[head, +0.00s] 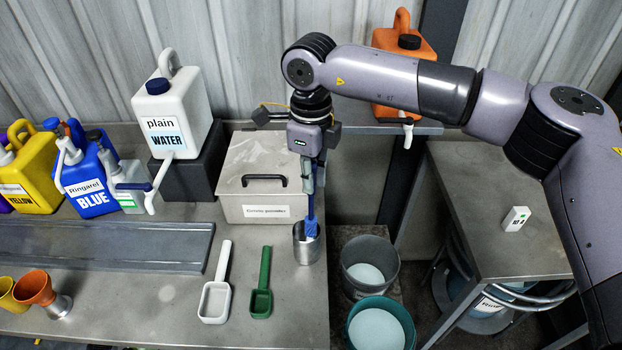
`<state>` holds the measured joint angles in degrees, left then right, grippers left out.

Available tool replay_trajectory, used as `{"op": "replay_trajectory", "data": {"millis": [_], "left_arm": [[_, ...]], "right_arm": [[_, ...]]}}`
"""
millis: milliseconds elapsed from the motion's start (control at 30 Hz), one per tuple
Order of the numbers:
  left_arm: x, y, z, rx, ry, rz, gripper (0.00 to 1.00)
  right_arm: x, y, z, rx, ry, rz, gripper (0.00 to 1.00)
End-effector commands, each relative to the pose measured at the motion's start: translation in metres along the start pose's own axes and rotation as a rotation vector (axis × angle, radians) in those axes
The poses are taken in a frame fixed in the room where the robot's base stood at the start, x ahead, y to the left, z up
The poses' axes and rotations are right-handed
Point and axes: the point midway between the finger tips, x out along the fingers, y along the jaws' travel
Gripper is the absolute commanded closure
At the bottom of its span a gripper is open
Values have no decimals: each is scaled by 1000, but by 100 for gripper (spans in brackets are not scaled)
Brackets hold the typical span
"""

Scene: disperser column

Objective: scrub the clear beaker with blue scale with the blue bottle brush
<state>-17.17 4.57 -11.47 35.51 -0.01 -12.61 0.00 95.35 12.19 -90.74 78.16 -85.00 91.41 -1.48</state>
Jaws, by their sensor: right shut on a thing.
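The blue bottle brush (312,212) hangs upright, bristles down, from my right gripper (311,180), which is shut on its upper part. Its bristle end is at the mouth of a grey, metallic-looking cup (306,248) near the bench's right edge. Its lowest bristles seem to be just inside the rim; how deep they reach is hidden. I cannot make out a clear beaker with a blue scale in this view. My left gripper is not in view.
A lidded grey box (232,203) stands just behind the cup. A white scoop (217,295) and green scoop (262,290) lie to its left. A grey bucket (350,285) and teal bucket (355,330) stand right of the bench. Jugs, including the white water jug (185,105), line the back.

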Motion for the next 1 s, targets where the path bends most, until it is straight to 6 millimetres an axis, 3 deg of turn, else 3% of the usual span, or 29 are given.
{"op": "replay_trajectory", "data": {"millis": [400,1000], "left_arm": [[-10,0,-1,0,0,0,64],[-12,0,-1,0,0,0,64]], "right_arm": [[-21,0,0,0,1,0,100],[-29,0,0,0,0,0,100]]}}
